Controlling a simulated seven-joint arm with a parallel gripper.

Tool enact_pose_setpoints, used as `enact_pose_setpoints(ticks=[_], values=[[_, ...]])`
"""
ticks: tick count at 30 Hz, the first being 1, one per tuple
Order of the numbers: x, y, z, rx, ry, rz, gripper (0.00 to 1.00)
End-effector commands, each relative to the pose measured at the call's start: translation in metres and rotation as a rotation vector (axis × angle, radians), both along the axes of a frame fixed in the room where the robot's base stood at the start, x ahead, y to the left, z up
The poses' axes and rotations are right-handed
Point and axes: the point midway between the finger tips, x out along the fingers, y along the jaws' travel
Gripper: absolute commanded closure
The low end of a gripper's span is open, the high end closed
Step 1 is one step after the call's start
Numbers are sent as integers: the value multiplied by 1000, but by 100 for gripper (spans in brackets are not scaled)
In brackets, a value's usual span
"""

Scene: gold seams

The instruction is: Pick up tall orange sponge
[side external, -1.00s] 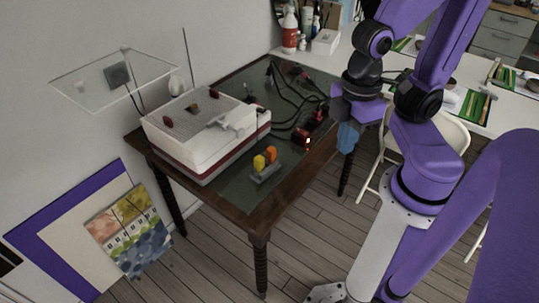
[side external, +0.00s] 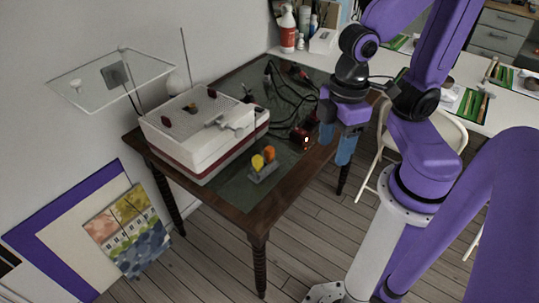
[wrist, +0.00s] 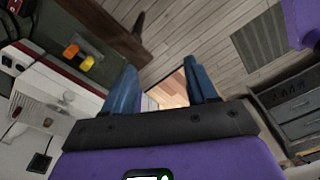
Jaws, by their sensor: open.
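An orange sponge (side external: 269,153) stands upright beside a yellow sponge (side external: 258,162) in a small grey holder (side external: 264,174) near the table's front edge. In the wrist view the orange sponge (wrist: 71,51) and the yellow sponge (wrist: 87,62) show at the upper left, outside the space between my fingers. My gripper (side external: 335,145) has blue fingers and hangs to the right of the sponges, by the table's right edge. In the wrist view my gripper (wrist: 165,85) is open and empty, with floor showing between its fingers.
A white and maroon machine (side external: 200,130) stands on the table (side external: 235,212) left of the sponges. Black cables and a red device (side external: 300,138) with a light lie behind and to the right of them. A clear sheet (side external: 110,78) stands out at the upper left.

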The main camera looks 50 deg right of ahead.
Motion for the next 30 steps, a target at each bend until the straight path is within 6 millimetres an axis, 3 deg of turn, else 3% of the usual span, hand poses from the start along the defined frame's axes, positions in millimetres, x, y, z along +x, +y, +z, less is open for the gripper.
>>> enact_pose_setpoints(ticks=[6,10,14,18,24,30], values=[[61,14,-44,90,-9,-294,43],[105,7,-72,137,-50,-492,43],[146,-15,-101,164,-114,-694,43],[180,-51,-129,165,-199,-891,43],[203,-94,-152,144,-296,-1064,43],[209,-107,-160,136,-327,-1106,43]])
